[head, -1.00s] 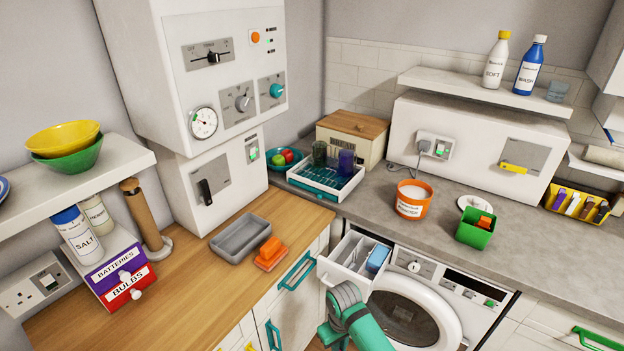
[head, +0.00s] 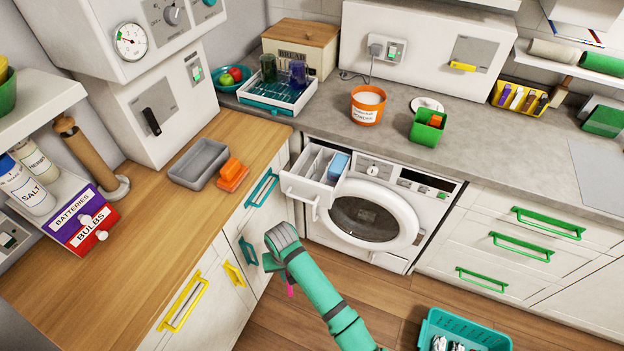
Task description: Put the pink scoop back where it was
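A small pink piece (head: 290,286) shows beside my teal arm, in front of the lower cabinets; it may be part of the pink scoop, and the rest is hidden. My arm's end hides my gripper's fingers, so I cannot see whether they hold it. An orange tub (head: 367,110) of white powder stands open on the grey counter, with a white lid (head: 427,104) lying to its right. The washing machine's detergent drawer (head: 303,186) is pulled out, with a blue block (head: 338,166) in its right part.
A green box (head: 427,131) with an orange item stands right of the tub. A grey tray (head: 197,163) and orange brush-like item (head: 232,174) lie on the wooden counter (head: 140,245). A teal basket (head: 467,326) is on the floor. The grey counter's right stretch has free room.

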